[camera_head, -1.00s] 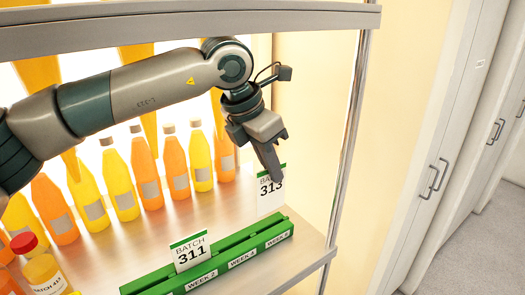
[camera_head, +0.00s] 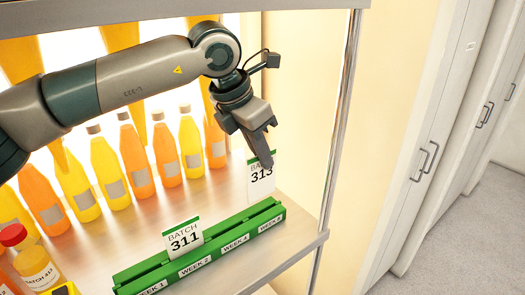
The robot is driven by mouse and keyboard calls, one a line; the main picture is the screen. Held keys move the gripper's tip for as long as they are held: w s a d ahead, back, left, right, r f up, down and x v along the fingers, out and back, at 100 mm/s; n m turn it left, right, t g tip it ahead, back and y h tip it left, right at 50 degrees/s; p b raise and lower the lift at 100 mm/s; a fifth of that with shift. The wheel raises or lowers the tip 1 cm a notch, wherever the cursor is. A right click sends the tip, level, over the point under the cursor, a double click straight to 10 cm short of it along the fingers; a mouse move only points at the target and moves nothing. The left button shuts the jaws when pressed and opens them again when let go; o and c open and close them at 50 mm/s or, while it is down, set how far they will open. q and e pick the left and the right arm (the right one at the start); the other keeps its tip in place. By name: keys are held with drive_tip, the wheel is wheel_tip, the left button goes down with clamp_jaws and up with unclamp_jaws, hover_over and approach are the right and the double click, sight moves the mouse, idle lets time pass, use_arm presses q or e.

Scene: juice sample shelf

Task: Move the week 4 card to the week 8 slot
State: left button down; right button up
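A white card with a green top edge reading 313 (camera_head: 261,188) is upright in my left gripper (camera_head: 265,160), shut on its upper part. Fingers hide part of the word above the number. The card is at the right end of the green slotted rail (camera_head: 151,269), near the WEEK 8 label (camera_head: 269,223). Its lower edge is close to the rail; I cannot tell whether it touches. The WEEK 4 label (camera_head: 236,243) has no card above it. A BATCH 311 card (camera_head: 184,239) stands in the rail above the WEEK 2 label (camera_head: 195,266). My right gripper is not in view.
Orange and yellow bottles (camera_head: 136,160) stand in rows behind the rail. A red-capped bottle (camera_head: 36,265) is at the lower left. A metal post (camera_head: 341,130) rises right of the rail, and an upper shelf edge (camera_head: 200,8) runs above my arm. Bare shelf lies between bottles and rail.

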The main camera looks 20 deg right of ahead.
sight(263, 182)
use_arm(q)
drive_tip(key=shift+f, duration=1.65)
drive_tip(key=shift+b, duration=0.3)
drive_tip(key=shift+d+b, duration=0.1)
drive_tip(key=shift+b, duration=0.95)
drive_tip(key=shift+f+b, duration=1.2)
drive_tip(key=shift+b, duration=0.15)
drive_tip(key=shift+b, duration=0.5)
idle(0.4)
drive_tip(key=shift+f+b, duration=0.75)
drive_tip(key=shift+b, duration=0.15)
idle(0.3)
drive_tip(key=c, duration=1.9)
unclamp_jaws()
drive_tip(key=shift+c, duration=0.2)
